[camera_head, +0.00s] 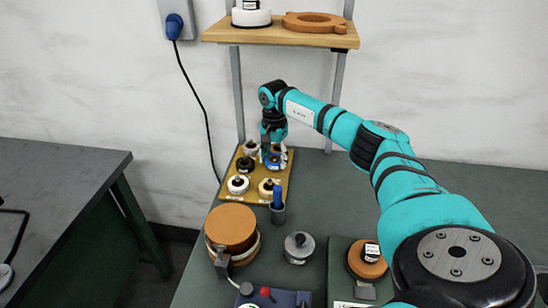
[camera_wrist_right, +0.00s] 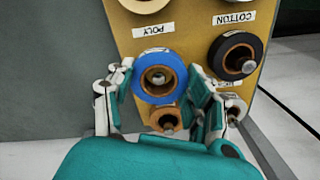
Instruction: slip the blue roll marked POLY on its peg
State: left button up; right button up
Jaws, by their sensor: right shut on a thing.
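The blue roll (camera_wrist_right: 160,75) has a tan core and sits between the fingers of my right gripper (camera_wrist_right: 163,92), which is shut on it. In the head view the blue roll (camera_head: 275,160) is at the right of the yellow board, with my right gripper (camera_head: 274,151) over it. The POLY label (camera_wrist_right: 153,29) is on the board just beyond the roll in the wrist view. A small grey shape shows inside the roll's hole; I cannot tell how far the roll is around a peg. My left gripper is not in view.
A brown-cored roll (camera_wrist_right: 163,118) is close below the blue one. A blue-topped holder (camera_head: 278,208) stands near the board.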

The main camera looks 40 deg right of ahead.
jog(key=o, duration=1.5)
jog(key=shift+r+p, duration=0.7)
jog(key=shift+r, duration=0.35)
notch_tip(320, 180, up, 7)
jog(key=p, duration=0.5)
dwell(0.9)
